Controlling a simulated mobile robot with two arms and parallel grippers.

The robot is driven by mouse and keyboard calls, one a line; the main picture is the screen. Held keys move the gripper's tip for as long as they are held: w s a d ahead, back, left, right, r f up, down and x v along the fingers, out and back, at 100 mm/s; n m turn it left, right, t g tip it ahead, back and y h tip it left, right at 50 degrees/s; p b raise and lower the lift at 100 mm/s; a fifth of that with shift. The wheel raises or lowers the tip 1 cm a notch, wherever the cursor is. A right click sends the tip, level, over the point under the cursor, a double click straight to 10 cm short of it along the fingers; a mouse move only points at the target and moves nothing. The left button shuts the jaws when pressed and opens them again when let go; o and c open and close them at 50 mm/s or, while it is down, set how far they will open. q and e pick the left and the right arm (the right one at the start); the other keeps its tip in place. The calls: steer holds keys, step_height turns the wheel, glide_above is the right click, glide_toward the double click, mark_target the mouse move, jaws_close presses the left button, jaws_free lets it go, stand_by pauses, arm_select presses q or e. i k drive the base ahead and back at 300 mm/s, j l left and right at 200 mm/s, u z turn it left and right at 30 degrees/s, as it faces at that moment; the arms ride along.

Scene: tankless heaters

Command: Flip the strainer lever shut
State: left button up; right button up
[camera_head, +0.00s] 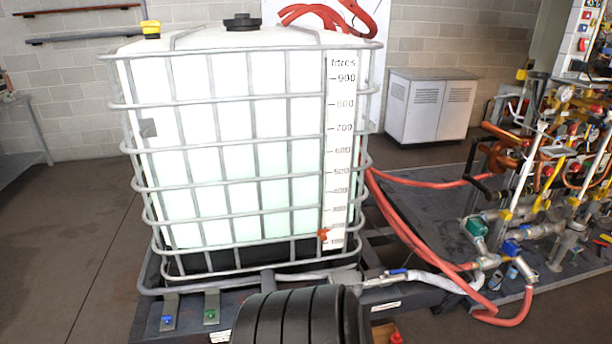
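No part in view is clearly marked as the strainer lever. A small blue lever (398,271) sits on the pipe fitting to the right of the tank's base. A blue handle (511,247) and a green part (476,228) sit on the metal valve assembly at the right. At this size I cannot tell which of these belongs to the strainer, or whether any lever is open or shut. Neither of my grippers shows in the head view.
A large caged white tank (240,150) fills the middle. Red hoses (415,235) run from it to the crowded pipe rack (560,150) at right. A black ribbed object (290,318) is at the bottom. A white cabinet (432,107) stands behind. Open floor lies left.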

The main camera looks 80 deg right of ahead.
mark_target(388, 273)
steer(key=z, duration=2.4)
steer(key=i+l+z, duration=0.15)
steer(key=z, duration=0.2)
steer(key=i+l+z, duration=0.15)
steer(key=z, duration=0.2)
steer(key=i+l+z, duration=0.1)
steer(key=i+z, duration=0.25)
steer(key=k, duration=0.1)
